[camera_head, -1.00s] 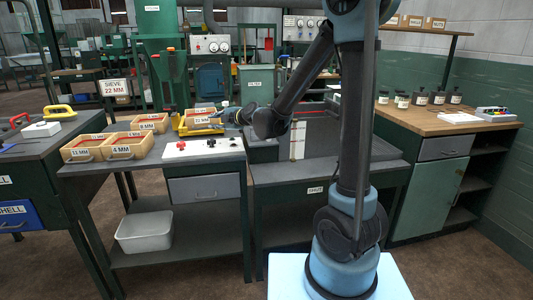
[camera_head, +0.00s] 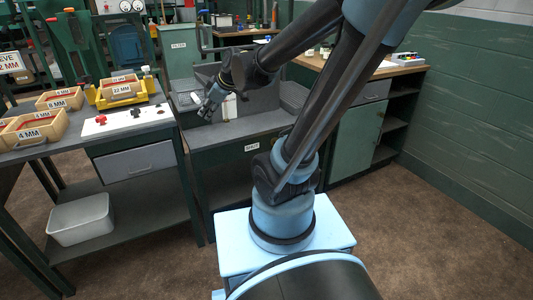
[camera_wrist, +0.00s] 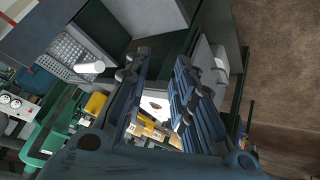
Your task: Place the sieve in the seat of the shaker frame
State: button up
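The wooden sieve labelled 22 MM (camera_head: 121,89) is in the yellow shaker frame (camera_head: 148,88) at the back of the left bench. It looks roughly level; whether it is fully down in the seat is too small to tell. My gripper (camera_head: 208,104) is to the right of the frame, apart from it, above the grey bin area. In the wrist view, the blue fingers (camera_wrist: 160,62) are spread with nothing between them. Part of the yellow frame (camera_wrist: 146,130) and the wooden sieve show beyond, partly hidden by the fingers.
Other wooden sieves, one labelled 8 MM (camera_head: 58,97) and one 4 MM (camera_head: 31,128), stand left of the frame. A white control panel (camera_head: 127,119) with red and black knobs lies in front. A sign (camera_head: 11,62) stands at left. A grey tub (camera_head: 80,218) is on the lower shelf.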

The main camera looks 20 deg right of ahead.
jog(key=s+d+f+m+g+h, duration=0.2)
jog(key=s+d+f+m, duration=0.2)
jog(key=s+d+m, duration=0.2)
jog(key=s+d+f+m+g+h, duration=0.2)
jog(key=s+d+f+m, duration=0.3)
jog(key=s+d, duration=0.5)
jog(key=s+m+h, duration=0.1)
jog(key=s, duration=0.2)
jog(key=shift+s+d+m, duration=0.25)
jog(key=shift+d+m, duration=0.05)
jog(key=shift+d, duration=0.05)
jog(key=shift+w+f, duration=0.2)
jog(key=shift+w, duration=0.25)
jog(key=shift+o, duration=1.1)
jog(key=shift+d, duration=0.1)
